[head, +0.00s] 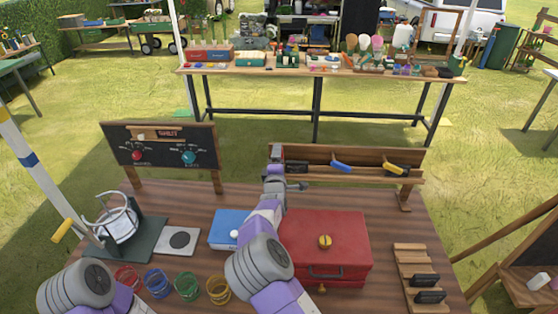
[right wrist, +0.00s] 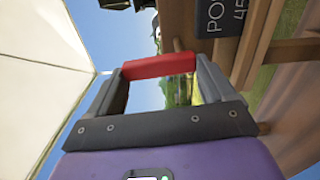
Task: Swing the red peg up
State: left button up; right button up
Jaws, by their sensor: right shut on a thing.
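The red peg (right wrist: 158,65) shows in the right wrist view as a red bar between the two fingertips. My right gripper (right wrist: 160,78) is shut on it. In the head view my right gripper (head: 277,158) is at the left end of the wooden rack (head: 370,154) at the back of the table and hides the red peg. A blue peg (head: 341,166) and a yellow peg (head: 394,169) sit further right on the rack, both slanting. My left gripper is out of view; only part of my left arm shows at the bottom left.
A red case (head: 345,228) and a blue box (head: 227,220) stand beside my right arm. A board with dials (head: 190,135) stands at the back left. Several colored rings (head: 187,286) lie in front. A wooden holder (head: 408,262) is at right. A dark sign (right wrist: 219,20) is near the gripper.

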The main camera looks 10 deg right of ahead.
dwell(0.6)
jog(key=o, duration=0.9)
jog(key=shift+s+a, duration=0.1)
jog(key=v, duration=0.7)
jog(key=shift+s, duration=0.2)
